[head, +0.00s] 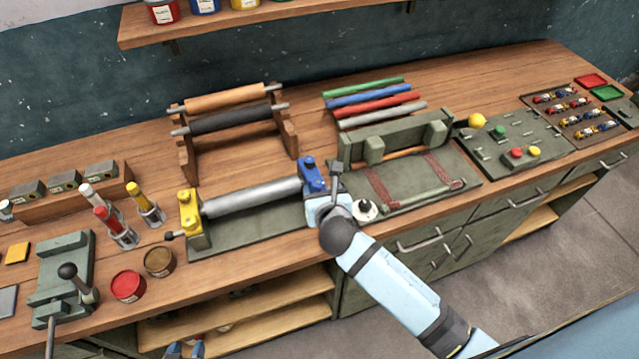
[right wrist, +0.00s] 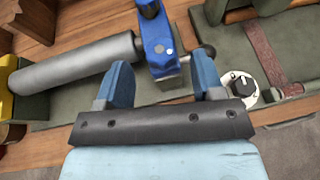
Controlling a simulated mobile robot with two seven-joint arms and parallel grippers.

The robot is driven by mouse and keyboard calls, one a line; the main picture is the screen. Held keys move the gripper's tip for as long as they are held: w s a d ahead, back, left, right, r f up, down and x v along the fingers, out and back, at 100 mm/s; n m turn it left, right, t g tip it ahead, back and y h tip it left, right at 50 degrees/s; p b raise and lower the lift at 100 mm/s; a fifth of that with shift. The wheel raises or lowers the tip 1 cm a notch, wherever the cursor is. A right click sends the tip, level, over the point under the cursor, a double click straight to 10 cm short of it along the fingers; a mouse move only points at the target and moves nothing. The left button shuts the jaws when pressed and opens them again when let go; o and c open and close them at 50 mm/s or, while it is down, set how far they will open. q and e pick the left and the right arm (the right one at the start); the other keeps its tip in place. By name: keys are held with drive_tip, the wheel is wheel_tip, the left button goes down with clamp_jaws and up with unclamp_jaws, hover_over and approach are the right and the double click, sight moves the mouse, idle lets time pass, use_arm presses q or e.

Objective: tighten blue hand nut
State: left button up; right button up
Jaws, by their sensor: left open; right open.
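A blue bearing block (head: 314,177) stands at the right end of a grey roller (head: 252,197). I cannot tell for certain which part is the hand nut. My right gripper (right wrist: 162,68) is open; its fingers straddle the near end of the blue block in that view, with no clear contact. It also shows in front of the block in the head view (head: 326,200). My left gripper (head: 186,348) is open and empty, low at the bench front.
A yellow block (head: 189,215) holds the roller's left end. A white round dial (head: 366,209) lies close right of my right gripper. A green press (head: 395,143) stands behind it. Red (head: 128,286) and brown (head: 160,262) tins stand near the front edge.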

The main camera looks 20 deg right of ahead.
sight(318, 186)
drive_tip(key=shift+x, duration=1.3)
drive_tip(key=c, duration=0.9)
drive_tip(key=shift+a+m+g+h, duration=0.2)
drive_tip(key=shift+m+g+h, duration=0.3)
drive_tip(key=shift+m+h, duration=1.2)
drive_tip(key=shift+c, duration=0.2)
drive_tip(key=o, duration=0.9)
drive_tip(key=shift+o, duration=0.2)
